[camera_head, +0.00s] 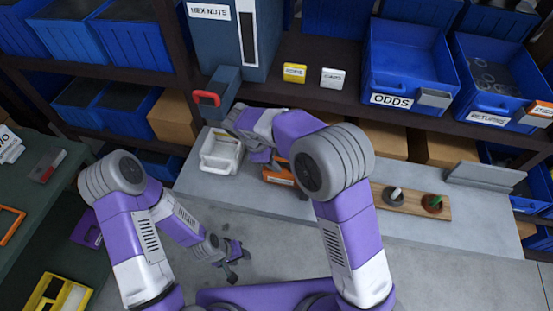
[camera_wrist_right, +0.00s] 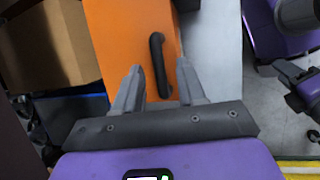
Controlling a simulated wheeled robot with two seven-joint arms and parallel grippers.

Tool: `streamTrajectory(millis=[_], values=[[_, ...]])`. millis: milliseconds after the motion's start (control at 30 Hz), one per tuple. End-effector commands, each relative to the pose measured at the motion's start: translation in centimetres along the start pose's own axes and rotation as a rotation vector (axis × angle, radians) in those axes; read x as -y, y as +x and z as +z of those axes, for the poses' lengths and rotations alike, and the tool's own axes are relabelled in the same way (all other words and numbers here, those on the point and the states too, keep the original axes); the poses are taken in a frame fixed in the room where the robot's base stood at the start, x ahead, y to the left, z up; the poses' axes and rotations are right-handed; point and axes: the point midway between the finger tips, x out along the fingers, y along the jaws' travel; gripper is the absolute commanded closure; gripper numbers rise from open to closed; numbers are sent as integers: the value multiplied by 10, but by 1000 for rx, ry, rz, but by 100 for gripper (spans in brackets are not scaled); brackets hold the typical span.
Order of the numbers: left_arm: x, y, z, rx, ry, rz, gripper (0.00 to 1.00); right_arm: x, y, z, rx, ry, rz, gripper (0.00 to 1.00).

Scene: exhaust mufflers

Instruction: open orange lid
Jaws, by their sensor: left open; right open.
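The orange lid (camera_head: 278,176) is on the grey worktop, partly hidden by my right arm in the head view. In the right wrist view the orange lid (camera_wrist_right: 120,35) fills the upper middle, with a black bar handle (camera_wrist_right: 158,75) on it. My right gripper (camera_head: 265,160) is over the lid's left part. In the right wrist view its open fingers (camera_wrist_right: 160,66) stand on either side of the handle; I cannot tell whether they touch it. My left gripper (camera_head: 230,262) is open and empty, low in front of the worktop.
A white bin (camera_head: 220,152) stands left of the lid. A wooden board (camera_head: 410,201) with two small pegged pieces lies to the right. Blue bins and a hex nuts cabinet (camera_head: 238,55) line the shelf behind. Dark benches with trays are at left.

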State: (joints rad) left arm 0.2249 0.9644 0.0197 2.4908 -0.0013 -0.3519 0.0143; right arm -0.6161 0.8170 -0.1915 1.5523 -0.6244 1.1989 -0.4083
Motion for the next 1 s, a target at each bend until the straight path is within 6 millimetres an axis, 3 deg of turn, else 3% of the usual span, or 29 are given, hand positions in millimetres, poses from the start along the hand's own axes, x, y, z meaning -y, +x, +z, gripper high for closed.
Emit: streamTrajectory(millis=[167,400,433,800,1000], values=[[0,0,0,0,0,0,57,0,0,0,0,0,0,61],[0,0,0,0,0,0,57,0,0,0,0,0,0,98],[0,0,0,0,0,0,57,0,0,0,0,0,0,100],[-1,-1,0,0,0,0,57,0,-1,0,0,0,-2,100],[-5,-14,1,0,0,0,57,-3,-6,3,0,-9,-29,100]])
